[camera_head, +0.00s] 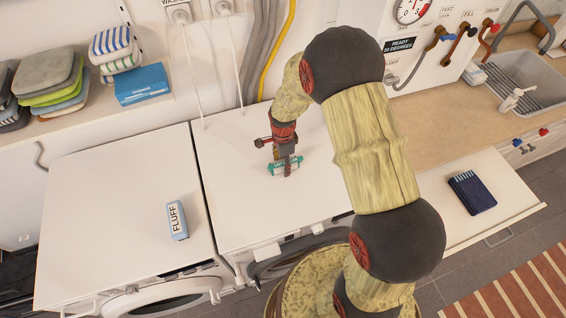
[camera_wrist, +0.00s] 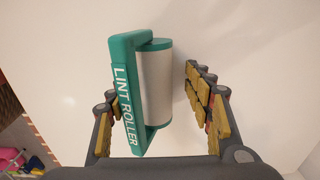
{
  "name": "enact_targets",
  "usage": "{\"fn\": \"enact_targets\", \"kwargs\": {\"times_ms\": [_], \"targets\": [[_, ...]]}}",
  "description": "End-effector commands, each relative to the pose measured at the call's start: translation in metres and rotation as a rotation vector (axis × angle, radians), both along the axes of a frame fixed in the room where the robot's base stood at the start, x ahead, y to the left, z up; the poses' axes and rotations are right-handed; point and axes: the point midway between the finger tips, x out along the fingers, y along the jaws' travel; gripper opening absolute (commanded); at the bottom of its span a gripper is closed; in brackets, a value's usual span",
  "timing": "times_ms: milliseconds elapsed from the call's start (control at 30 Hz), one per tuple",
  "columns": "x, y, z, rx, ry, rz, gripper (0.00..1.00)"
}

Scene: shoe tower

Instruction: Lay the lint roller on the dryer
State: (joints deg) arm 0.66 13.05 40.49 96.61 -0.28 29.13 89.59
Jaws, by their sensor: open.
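The lint roller (camera_wrist: 153,85) has a teal frame lettered LINT ROLLER and a pale cylinder. In the head view the lint roller (camera_head: 276,170) is at the top of the right-hand white machine (camera_head: 235,210), partly hidden by my gripper (camera_head: 285,162). In the wrist view my gripper (camera_wrist: 150,82) is open, with its fingers on either side of the roller. The teal frame is close to the left finger; a gap shows on the right. The left-hand white machine (camera_head: 110,200) stands beside it. I cannot read on either machine which is the dryer.
A blue-grey box marked FLUFF (camera_head: 178,220) stands on the left machine, whose top is otherwise clear. Folded towels (camera_head: 60,85) and a blue box (camera_head: 142,84) are on the shelf behind. A dark blue folded item (camera_head: 472,192) lies on a lower surface at right.

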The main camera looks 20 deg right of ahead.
Motion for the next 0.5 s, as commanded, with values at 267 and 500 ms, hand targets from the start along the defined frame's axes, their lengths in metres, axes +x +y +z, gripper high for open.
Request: {"fn": "enact_targets", "kwargs": {"times_ms": [267, 500], "targets": [[0.000, 0.000, 0.003, 0.000, 0.000, 0.000, 0.52], [0.001, 0.000, 0.035, 0.000, -0.004, 0.000, 0.52]]}}
